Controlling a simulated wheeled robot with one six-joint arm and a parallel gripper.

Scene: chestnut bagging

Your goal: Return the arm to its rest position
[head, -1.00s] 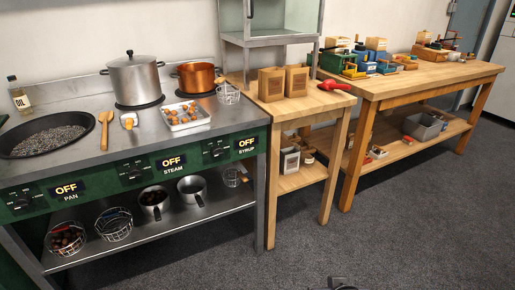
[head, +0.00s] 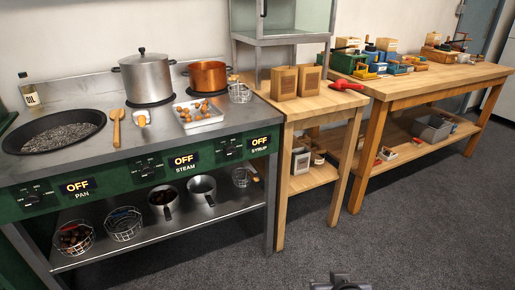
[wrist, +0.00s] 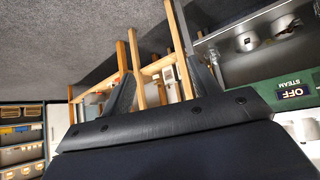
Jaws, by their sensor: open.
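My gripper (wrist: 160,82) shows in the wrist view with its two dark fingers spread apart and nothing between them. The wrist view looks past the fingers at the grey floor, table legs and part of the stove. In the head view only a small dark part of my arm (head: 341,283) shows at the bottom edge, over the floor and apart from the tables. The rest of the arm is out of the head view.
The steel stove counter (head: 160,132) stands at the left, with a tray of chestnuts (head: 212,120). A long workbench (head: 420,84) stands right. The floor (head: 400,235) in front is clear.

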